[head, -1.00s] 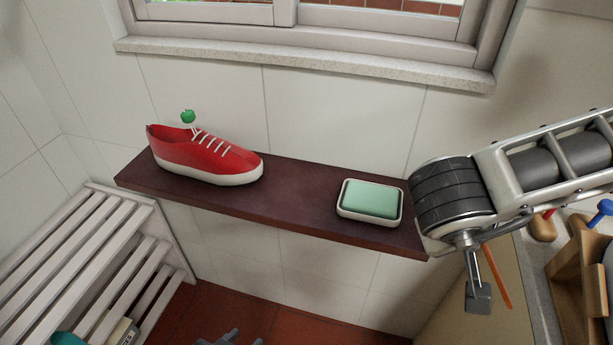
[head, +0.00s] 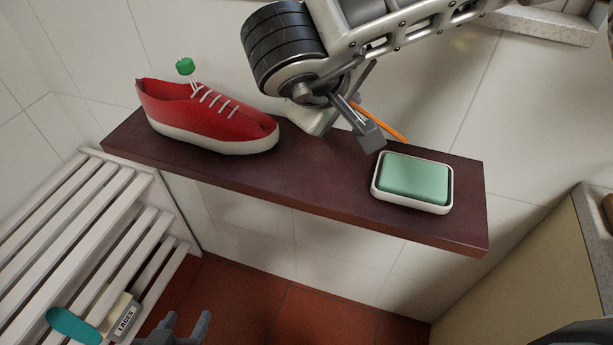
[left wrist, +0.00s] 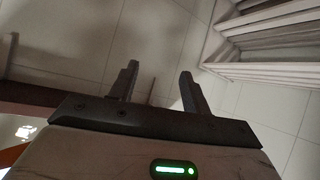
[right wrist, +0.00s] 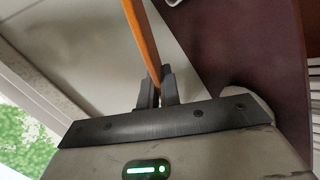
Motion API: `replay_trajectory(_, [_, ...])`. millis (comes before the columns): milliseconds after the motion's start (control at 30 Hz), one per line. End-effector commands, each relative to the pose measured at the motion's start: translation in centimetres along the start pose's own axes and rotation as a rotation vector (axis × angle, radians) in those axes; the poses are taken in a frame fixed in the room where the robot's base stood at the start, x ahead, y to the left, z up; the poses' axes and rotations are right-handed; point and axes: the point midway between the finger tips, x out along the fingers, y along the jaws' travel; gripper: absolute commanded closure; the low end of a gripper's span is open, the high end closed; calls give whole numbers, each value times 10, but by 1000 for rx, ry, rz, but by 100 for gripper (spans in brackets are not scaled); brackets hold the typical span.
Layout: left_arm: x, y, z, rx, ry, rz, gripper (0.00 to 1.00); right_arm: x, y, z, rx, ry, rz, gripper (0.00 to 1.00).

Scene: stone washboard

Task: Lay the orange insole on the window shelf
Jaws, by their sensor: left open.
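The orange insole (head: 384,122) shows edge-on as a thin strip in the head view and runs up out of the right wrist view (right wrist: 141,38). My right gripper (head: 369,136) is shut on it, above the back of the dark brown window shelf (head: 300,188), between the shoe and the soap dish. The insole appears raised off the shelf; its far side is hidden. The shelf also shows in the right wrist view (right wrist: 235,45). My left gripper (head: 186,326) is open and empty, low in front of the shelf; its spread fingers show in the left wrist view (left wrist: 160,88).
A red shoe (head: 205,122) with a green tag (head: 185,66) stands on the shelf's left part. A white dish with green soap (head: 414,180) stands at the right. Bare shelf lies between them. A white slatted rack (head: 80,235) is at lower left.

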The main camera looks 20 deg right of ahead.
Motion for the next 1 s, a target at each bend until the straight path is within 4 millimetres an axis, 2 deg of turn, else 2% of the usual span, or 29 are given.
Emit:
replay_trajectory(33, [15,0,18,-8,17,8,52,13,-12,-8,-42,17,11,100])
replay_trajectory(100, [20,2,24,-15,30,19,52,12,-12,-19,-110,31,20,100])
replay_trajectory(200, [25,4,28,-25,48,32,52,8,-10,-31,-194,47,31,100])
replay_trajectory(367, [27,7,30,-33,64,44,52,2,-5,-40,-277,58,39,100])
replay_trajectory(567, [30,8,33,-31,77,48,52,7,-11,-40,-303,59,40,100])
replay_trajectory(833, [49,8,59,-18,86,60,52,36,-41,-32,-301,60,40,100])
replay_trajectory(1000, [58,13,72,-28,54,80,52,41,-46,-30,-300,60,40,100])
